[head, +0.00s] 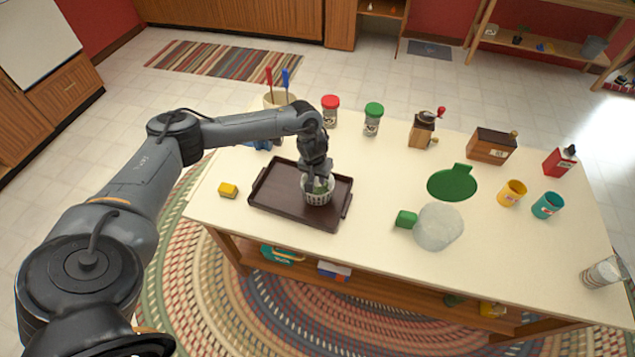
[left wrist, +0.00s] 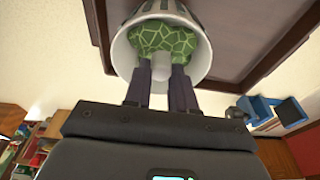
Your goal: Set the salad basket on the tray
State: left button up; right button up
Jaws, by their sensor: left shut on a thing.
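The salad basket (head: 317,191) is a small white slotted basket with green contents. It is over the right part of the dark brown tray (head: 275,208) in the head view; I cannot tell whether it touches the tray. My left gripper (head: 318,181) comes down from above and is shut on the basket. In the left wrist view the basket (left wrist: 203,58) sits at the gripper's fingers (left wrist: 161,78), with green contents inside and the tray (left wrist: 238,28) behind it. My right gripper does not show.
Jars (head: 330,109), a grinder (head: 423,130) and cups (head: 512,193) stand farther back and right.

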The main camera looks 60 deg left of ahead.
pick_arm(q)
jog(key=shift+s+x, duration=0.1)
jog(key=shift+x, duration=0.6)
jog(key=shift+s+x, duration=0.15)
jog(key=shift+x, duration=0.5)
jog(key=shift+d+f, duration=0.15)
jog(key=shift+f, duration=0.05)
jog(key=o, duration=0.7)
jog(key=shift+c, duration=0.2)
jog(key=shift+r, duration=0.1)
